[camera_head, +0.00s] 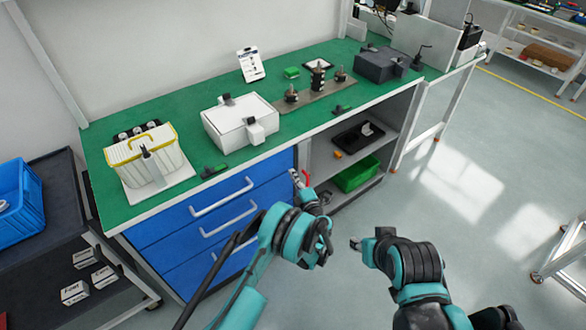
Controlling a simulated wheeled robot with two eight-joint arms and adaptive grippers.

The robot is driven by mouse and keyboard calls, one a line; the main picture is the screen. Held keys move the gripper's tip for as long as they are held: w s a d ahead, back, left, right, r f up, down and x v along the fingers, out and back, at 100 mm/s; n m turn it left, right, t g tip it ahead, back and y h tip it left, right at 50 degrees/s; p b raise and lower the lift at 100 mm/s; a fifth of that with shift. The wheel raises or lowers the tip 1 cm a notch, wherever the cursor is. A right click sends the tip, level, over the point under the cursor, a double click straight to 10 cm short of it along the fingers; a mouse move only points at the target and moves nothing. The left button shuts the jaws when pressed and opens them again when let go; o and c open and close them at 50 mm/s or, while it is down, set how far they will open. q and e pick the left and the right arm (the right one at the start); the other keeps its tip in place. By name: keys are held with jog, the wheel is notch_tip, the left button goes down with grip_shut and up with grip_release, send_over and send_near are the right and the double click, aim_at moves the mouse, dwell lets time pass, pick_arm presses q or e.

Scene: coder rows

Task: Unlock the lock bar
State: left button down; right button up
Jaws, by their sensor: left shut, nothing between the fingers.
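The blue drawer cabinet (178,243) with silver handles stands under the left part of the green-topped workbench. A small red piece (306,178) shows at the cabinet's right front edge, right beside the fingertips of my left gripper (297,179). It may be part of the lock bar, but most of that area is hidden by my gripper and wrist. My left gripper is shut and empty; whether it touches the red piece I cannot tell. My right gripper (355,243) is over the floor, right of the cabinet, pointing left; its fingers are too small to read.
On the green bench top (214,97) stand a white box (234,123), a yellow-rimmed battery-like case (147,160), a plate with dark fittings (316,100) and a dark grey box (382,64). Open shelves hold a green bin (357,177).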

pick_arm(q)
jog(key=shift+p+v, duration=0.7)
jog(key=shift+v, duration=2.3)
jog(key=shift+a, duration=0.1)
jog(key=w+d+r+m+t+h, duration=0.1)
jog(key=w+r+m+h, duration=0.1)
jog(key=r, duration=0.6)
jog(key=w+r+m+t+h, duration=0.1)
jog(key=w+r+m+t, duration=0.15)
jog(key=r, duration=0.45)
jog(key=s+a+r+m+g+h, duration=0.15)
jog(key=r+m+h, duration=0.35)
jog(key=r, duration=0.5)
jog(key=s+r+m+g+h, duration=0.1)
jog(key=s+r+m+h, duration=0.25)
jog(key=r+m, duration=0.5)
jog(key=s+a+f+m+g+y, duration=0.1)
jog(key=s+a+f+g, duration=0.2)
jog(key=s+a, duration=0.3)
jog(key=s+a+f+m+g+y, duration=0.2)
jog(key=s+a+f+g, duration=0.2)
jog(key=s, duration=1.2)
jog(key=s+a+f+m+g+y, duration=0.1)
jog(key=s+a+f+g, duration=0.2)
jog(key=s+a, duration=0.7)
jog(key=shift+s+a+f+g+y, duration=0.25)
jog(key=shift+s+f+g+y, duration=0.1)
jog(key=shift+s+f, duration=0.15)
